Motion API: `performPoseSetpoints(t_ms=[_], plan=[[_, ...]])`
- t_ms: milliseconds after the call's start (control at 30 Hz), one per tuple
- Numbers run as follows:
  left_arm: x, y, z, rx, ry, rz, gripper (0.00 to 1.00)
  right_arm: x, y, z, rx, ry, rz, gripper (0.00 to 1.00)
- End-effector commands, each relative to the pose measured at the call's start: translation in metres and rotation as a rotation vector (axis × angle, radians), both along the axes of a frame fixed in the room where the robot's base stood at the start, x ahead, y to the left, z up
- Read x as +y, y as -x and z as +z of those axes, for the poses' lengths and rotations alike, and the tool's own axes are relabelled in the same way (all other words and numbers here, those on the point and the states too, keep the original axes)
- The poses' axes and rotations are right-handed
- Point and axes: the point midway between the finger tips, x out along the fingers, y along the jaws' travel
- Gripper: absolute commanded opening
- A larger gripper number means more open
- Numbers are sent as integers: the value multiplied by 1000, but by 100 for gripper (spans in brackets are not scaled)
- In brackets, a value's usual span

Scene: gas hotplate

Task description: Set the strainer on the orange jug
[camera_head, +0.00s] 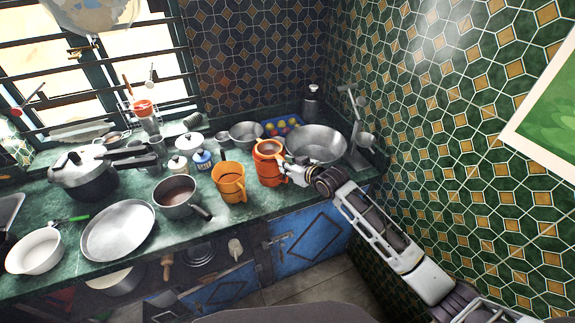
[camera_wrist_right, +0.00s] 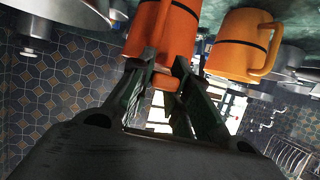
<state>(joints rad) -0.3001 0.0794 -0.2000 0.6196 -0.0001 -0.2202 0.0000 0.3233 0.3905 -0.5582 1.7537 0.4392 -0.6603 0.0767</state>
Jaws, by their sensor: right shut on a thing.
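The orange jug (camera_head: 269,171) stands on the green counter, left of the wide metal bowl. It also shows in the right wrist view (camera_wrist_right: 168,32). The strainer (camera_head: 268,148) appears as a round orange-rimmed piece with a pale inside at the jug's mouth; whether it rests on the rim or hovers just above is unclear. My right gripper (camera_head: 289,169) is at the jug's right side near its top. In the wrist view its fingers (camera_wrist_right: 166,84) are shut on a small orange part, apparently the strainer's handle. My left gripper is not in view.
A yellow-orange mug (camera_head: 229,183) stands just left of the jug. A large metal bowl (camera_head: 317,143) is close on the right. A saucepan (camera_head: 176,193), wide pan (camera_head: 118,230) and pressure cooker (camera_head: 82,178) fill the left counter. The tiled wall borders the right.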

Motion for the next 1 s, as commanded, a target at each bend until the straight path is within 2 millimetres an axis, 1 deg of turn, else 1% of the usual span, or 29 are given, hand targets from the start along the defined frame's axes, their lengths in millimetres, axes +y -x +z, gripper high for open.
performPoseSetpoints(t_ms=[1000], plan=[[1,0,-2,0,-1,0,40,0,0,-10,1,1,0,0]])
